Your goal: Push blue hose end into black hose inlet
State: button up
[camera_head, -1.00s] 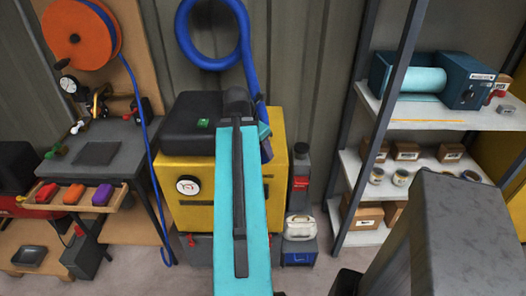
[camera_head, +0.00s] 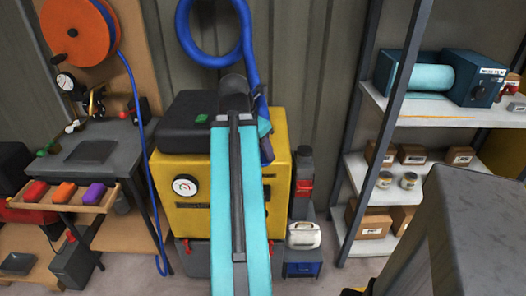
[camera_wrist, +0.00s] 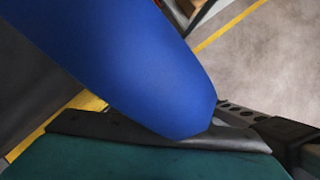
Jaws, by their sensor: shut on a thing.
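In the wrist view the blue hose (camera_wrist: 130,65) fills the upper left and middle, slanting down to the right. Its lower part lies at the dark jaw of my gripper (camera_wrist: 212,138), which is shut on it. In the head view my gripper is mostly hidden behind my teal arm. I cannot make out the black hose inlet, and the hose's contact with it is not visible.
A black box (camera_head: 182,126) sits on the yellow machine. A metal shelf (camera_head: 425,110) with boxes stands right. Bottles and a white jug (camera_head: 303,235) stand right of the machine. Some floor between machine and shelf is clear.

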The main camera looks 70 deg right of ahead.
jog(key=shift+a, duration=0.15)
dwell(0.7)
jog(key=shift+w+a, duration=0.15)
jog(key=shift+w, duration=0.5)
jog(key=w+a+f, duration=0.2)
jog(key=w+a, duration=0.4)
jog(key=w, duration=0.4)
jog(key=w+a+f+m, duration=0.1)
jog(key=w+a+f, duration=0.1)
jog(key=w+a, duration=0.6)
jog(key=w+a+f, duration=0.2)
jog(key=w+a, duration=0.2)
jog(key=w, duration=0.8)
jog(key=w+a+f, duration=0.2)
jog(key=w+a, duration=0.2)
jog(key=a, duration=0.6)
jog(key=w+a+f+m, duration=0.1)
jog(key=w+a, duration=0.4)
jog(key=a, duration=0.6)
jog(key=w+a+f, duration=0.3)
jog(key=w+a, duration=0.1)
jog(key=a, duration=0.7)
jog(key=shift+w+a+g, duration=0.15)
jog(key=shift+a+g, duration=0.05)
jog(key=shift+g, duration=0.2)
